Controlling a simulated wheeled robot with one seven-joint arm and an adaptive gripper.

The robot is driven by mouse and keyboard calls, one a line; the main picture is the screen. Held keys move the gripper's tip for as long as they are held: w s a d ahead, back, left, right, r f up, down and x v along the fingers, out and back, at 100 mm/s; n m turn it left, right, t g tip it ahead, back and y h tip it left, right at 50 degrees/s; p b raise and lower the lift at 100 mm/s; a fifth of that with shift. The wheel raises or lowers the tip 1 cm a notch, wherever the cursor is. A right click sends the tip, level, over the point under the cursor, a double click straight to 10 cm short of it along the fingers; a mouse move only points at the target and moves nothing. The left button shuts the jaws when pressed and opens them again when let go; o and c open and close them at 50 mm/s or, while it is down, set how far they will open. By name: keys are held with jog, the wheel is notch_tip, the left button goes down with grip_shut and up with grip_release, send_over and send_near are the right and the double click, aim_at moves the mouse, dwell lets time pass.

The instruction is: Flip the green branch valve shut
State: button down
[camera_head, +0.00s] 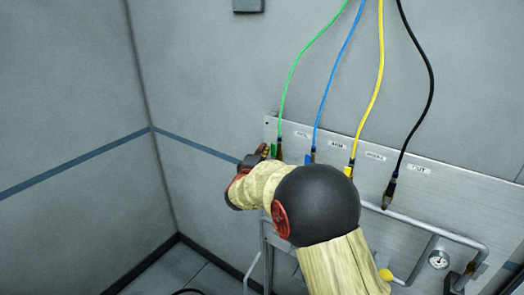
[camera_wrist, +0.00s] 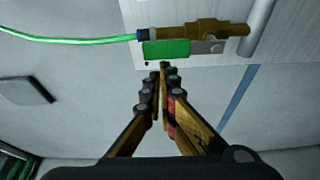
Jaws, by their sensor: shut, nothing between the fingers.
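The green branch valve shows in the wrist view as a green lever (camera_wrist: 167,48) beside a brass body (camera_wrist: 200,30), with the green hose (camera_wrist: 70,40) running into the body's left end. The lever lies roughly parallel to the body. In the head view the valve's green part (camera_head: 276,150) shows at the panel's left end, partly hidden by my arm. My gripper (camera_wrist: 164,68) is shut and empty, its fingertips just below the lever in the wrist view. I cannot tell whether they touch it. In the head view the gripper (camera_head: 264,150) is mostly hidden by my wrist.
Blue (camera_head: 312,155), yellow (camera_head: 349,170) and black (camera_head: 390,190) line fittings follow to the right on the metal panel (camera_head: 450,190). Left of the panel the wall is bare.

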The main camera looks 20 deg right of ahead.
aim_at(275, 155)
jog(key=shift+s+d+m+b, duration=0.15)
jog(key=shift+s+m+b, duration=0.15)
jog(key=shift+m+b, duration=0.3)
jog(key=shift+r, duration=0.1)
jog(key=s+d+m+h+b, duration=0.1)
jog(key=m+b, duration=0.1)
jog(key=b, duration=0.2)
jog(key=s+m+h+b, duration=0.1)
jog(key=m+b, duration=0.2)
jog(key=b, duration=0.1)
jog(key=s+d+f+m+h+b, duration=0.1)
jog(key=s+m+b, duration=0.1)
jog(key=m+b, duration=0.1)
jog(key=shift+d+t+b, duration=0.35)
jog(key=shift+t+b, duration=0.05)
jog(key=shift+b, duration=0.1)
jog(key=s+f+m+g+h+b, duration=0.1)
jog(key=m+b, duration=0.2)
jog(key=s+d+f+m+h+b, duration=0.1)
jog(key=m+b, duration=0.3)
jog(key=s+d+f+m+g+h+b, duration=0.1)
jog(key=m+h+b, duration=0.1)
jog(key=m+b, duration=0.1)
jog(key=shift+s+d+m+g, duration=0.15)
jog(key=shift+s+m+g, duration=0.15)
jog(key=shift+m, duration=0.3)
jog(key=shift+f+b, duration=0.15)
jog(key=shift+b, duration=0.15)
